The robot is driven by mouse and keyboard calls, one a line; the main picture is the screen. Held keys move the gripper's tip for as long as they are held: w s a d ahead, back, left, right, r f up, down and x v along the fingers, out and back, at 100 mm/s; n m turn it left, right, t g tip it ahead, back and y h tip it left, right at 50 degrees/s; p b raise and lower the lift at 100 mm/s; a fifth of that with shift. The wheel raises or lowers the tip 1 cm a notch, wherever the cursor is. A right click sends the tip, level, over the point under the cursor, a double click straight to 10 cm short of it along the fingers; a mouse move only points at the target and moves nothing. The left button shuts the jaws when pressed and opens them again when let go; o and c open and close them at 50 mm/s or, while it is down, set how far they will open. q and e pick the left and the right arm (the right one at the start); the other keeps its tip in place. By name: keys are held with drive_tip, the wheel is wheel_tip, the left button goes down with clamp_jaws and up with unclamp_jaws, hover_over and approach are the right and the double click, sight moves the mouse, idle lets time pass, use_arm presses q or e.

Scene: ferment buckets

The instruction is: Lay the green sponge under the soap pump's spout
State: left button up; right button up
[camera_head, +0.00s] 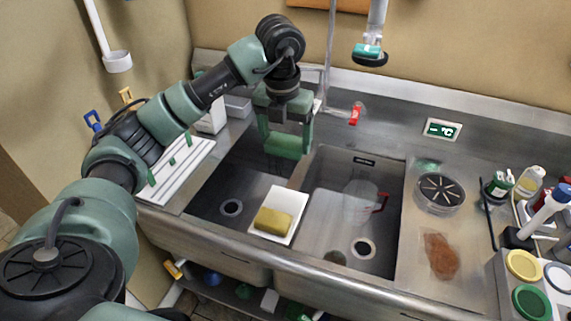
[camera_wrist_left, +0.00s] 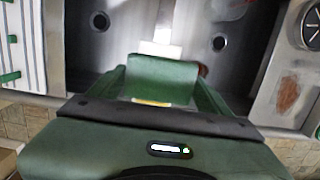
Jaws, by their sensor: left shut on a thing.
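My left gripper (camera_head: 286,142) is shut on the green sponge (camera_head: 287,146) and holds it above the back part of the sink, near the divider between the two basins. In the left wrist view the green sponge (camera_wrist_left: 162,80) sits between the fingers. I cannot pick out the soap pump with certainty; several bottles (camera_head: 528,182) stand at the far right, and a white container (camera_head: 211,117) stands behind the left basin, partly hidden by my arm. My right gripper is not in view.
A yellow sponge (camera_head: 273,221) lies on a white tray (camera_head: 292,198) across the sink divider. A clear jug (camera_head: 360,200) with a red handle stands in the right basin. A white ribbed drainboard (camera_head: 180,170) is at the left. A black-lidded jar (camera_head: 440,190) and brown patch (camera_head: 440,257) are on the right counter.

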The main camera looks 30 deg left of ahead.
use_arm(q)
drive_tip(key=shift+r, duration=1.15)
drive_tip(key=m, duration=0.1)
drive_tip(key=d+m, duration=0.1)
drive_tip(key=m, duration=0.1)
drive_tip(key=shift+s+d+f, duration=0.1)
drive_tip(key=shift+s+f, duration=0.05)
drive_tip(key=shift+f, duration=0.25)
drive_tip(key=s+d+f+m+g, duration=0.1)
drive_tip(key=s+d+f+m, duration=0.35)
drive_tip(key=m, duration=1.35)
drive_tip(key=s+d+f+m+g, duration=0.2)
drive_tip(key=d+m, duration=0.5)
drive_tip(key=m, duration=1)
drive_tip(key=s+f, duration=0.3)
drive_tip(key=s, duration=0.5)
drive_tip(key=shift+d+m, duration=0.15)
drive_tip(key=shift+m, duration=0.25)
drive_tip(key=shift+f, duration=0.1)
